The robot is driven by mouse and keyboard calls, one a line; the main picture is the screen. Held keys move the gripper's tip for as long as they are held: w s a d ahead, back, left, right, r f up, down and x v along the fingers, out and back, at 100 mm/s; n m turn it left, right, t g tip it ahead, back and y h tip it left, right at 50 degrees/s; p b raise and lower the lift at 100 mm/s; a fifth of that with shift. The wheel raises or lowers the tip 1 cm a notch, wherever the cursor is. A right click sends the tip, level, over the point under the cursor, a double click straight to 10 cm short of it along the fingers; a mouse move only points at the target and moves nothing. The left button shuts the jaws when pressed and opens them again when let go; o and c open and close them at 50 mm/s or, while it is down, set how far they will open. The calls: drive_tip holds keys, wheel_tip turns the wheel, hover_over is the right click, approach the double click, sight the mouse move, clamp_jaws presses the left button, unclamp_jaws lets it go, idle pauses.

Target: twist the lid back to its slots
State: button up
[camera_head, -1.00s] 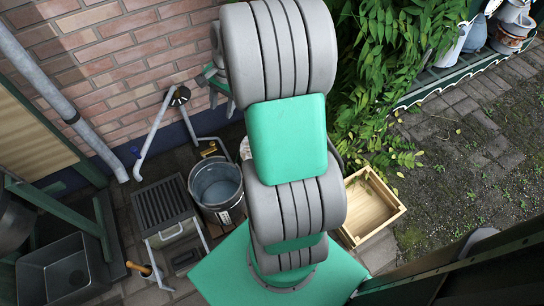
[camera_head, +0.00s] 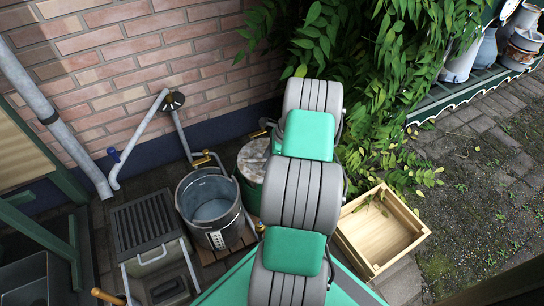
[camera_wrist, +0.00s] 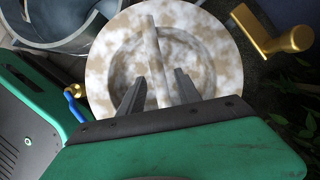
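The lid (camera_wrist: 103,62) is round, mottled white and brown, with a raised bar handle (camera_wrist: 151,45) across its recessed middle. It fills the centre of the wrist view. In the head view, part of the lid (camera_head: 258,152) shows on top of the green churn (camera_head: 248,190), left of my arm. My gripper (camera_wrist: 157,90) is over the lid in the wrist view, its two fingers apart with the bar between them. Gaps seem to show beside the bar; I cannot tell whether a finger touches it. The head view hides my gripper behind my arm. The lid's slots cannot be made out.
A metal bucket (camera_head: 184,202) stands close left of the churn. A brass handle (camera_wrist: 272,32) sticks out near the lid's rim. A wooden crate (camera_head: 411,240) is to the right. A brick wall (camera_head: 150,45) and leafy plants (camera_head: 385,90) stand behind.

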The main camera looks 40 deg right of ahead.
drive_tip(key=shift+w+a+f, duration=0.1)
drive_tip(key=shift+w+f, duration=0.1)
drive_tip(key=shift+f, duration=0.3)
drive_tip(key=shift+c, duration=0.2)
clamp_jaws()
idle(0.8)
